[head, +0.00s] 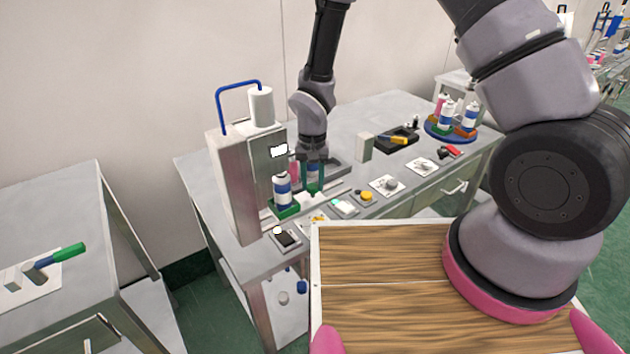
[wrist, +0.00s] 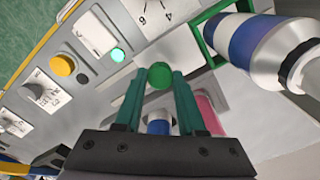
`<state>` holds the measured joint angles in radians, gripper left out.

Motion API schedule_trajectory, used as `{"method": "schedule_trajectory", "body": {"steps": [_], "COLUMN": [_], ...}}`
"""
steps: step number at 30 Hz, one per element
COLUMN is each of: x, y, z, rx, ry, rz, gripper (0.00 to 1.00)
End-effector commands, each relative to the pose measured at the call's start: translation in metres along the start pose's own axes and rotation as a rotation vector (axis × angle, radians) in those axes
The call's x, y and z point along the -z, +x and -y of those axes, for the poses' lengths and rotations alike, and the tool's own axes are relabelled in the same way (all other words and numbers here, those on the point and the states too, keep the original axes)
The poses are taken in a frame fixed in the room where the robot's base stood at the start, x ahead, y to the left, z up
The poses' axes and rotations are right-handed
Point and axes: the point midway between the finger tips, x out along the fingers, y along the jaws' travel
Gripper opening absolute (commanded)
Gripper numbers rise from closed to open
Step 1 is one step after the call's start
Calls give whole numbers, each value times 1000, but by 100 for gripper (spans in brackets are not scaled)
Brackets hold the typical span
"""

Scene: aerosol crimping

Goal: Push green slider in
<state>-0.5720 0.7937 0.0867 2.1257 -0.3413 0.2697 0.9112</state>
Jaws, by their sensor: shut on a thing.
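The green slider holder (head: 286,211) sits at the base of the crimping machine (head: 240,180), with a blue-and-white aerosol can (head: 282,188) upright in it. The holder's green rim (wrist: 212,48) and the can (wrist: 255,45) also show at the upper right of the wrist view. My gripper (head: 314,190) points down just right of the holder. In the wrist view my gripper (wrist: 157,80) has its teal fingers closed on a round green knob (wrist: 159,75). Whether the knob joins the holder is hard to see.
A beige block (head: 364,147), a black tray (head: 397,139) and a round blue tray (head: 451,133) with cans stand further right.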

Motion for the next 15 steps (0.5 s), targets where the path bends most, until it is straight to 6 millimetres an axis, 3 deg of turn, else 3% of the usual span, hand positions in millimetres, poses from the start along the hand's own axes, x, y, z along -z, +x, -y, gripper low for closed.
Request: {"method": "schedule_trajectory", "body": {"steps": [6,15], "x": [-15,-21], "y": [-1,-1], "z": [22,28], "rx": [3,5], "ry": [-3,-2], "rz": [-2,-1], "gripper": [0,0]}}
